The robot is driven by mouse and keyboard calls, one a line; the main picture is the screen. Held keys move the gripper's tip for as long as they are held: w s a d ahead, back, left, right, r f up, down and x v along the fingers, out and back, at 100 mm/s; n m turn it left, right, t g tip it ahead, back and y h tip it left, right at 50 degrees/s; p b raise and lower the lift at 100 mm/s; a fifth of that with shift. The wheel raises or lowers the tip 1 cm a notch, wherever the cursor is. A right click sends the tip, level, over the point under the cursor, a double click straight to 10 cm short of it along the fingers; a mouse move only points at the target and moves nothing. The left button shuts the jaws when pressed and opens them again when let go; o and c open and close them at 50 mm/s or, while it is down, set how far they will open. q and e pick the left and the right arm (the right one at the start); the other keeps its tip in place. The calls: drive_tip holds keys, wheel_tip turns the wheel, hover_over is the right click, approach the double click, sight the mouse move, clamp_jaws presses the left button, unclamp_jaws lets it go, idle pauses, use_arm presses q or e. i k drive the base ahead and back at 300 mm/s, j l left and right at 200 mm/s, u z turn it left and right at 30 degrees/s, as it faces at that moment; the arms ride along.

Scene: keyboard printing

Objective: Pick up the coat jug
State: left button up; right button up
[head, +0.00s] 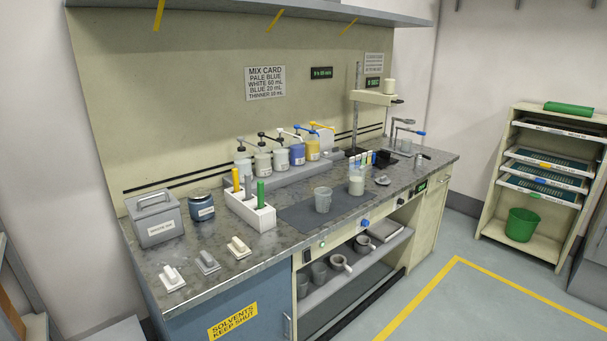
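No label reading "coat jug" is legible, so I cannot tell which vessel it is. A translucent grey beaker-like vessel (322,200) stands upright on the dark mat (298,216) on the worktop. A clear vessel with whitish contents (356,182) stands to its right. On the open shelf under the worktop stand a light jug with a handle (338,263), a similar jug (362,244) to its right, and grey cups (319,272) to the left. Neither of my grippers is in view.
Several pump bottles (280,160) line the back of the worktop (180,255). A white holder (262,216) with coloured-handled tools, a grey box (155,222) and a blue jar (201,207) stand left. A stand (372,98) rises at the right. Floor in front is clear.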

sight(358, 173)
drive_tip(key=i+l, duration=0.2)
drive_tip(key=l, duration=0.15)
drive_tip(key=i+l+u, duration=0.1)
drive_tip(key=l, duration=0.25)
drive_tip(key=i+l+u, duration=0.1)
drive_tip(key=i+l, duration=0.4)
drive_tip(key=l, duration=0.2)
drive_tip(key=i+l+u, duration=0.1)
drive_tip(key=l, duration=0.3)
drive_tip(key=i+l, duration=0.25)
drive_tip(key=i+l+u, duration=0.1)
drive_tip(key=l, duration=0.4)
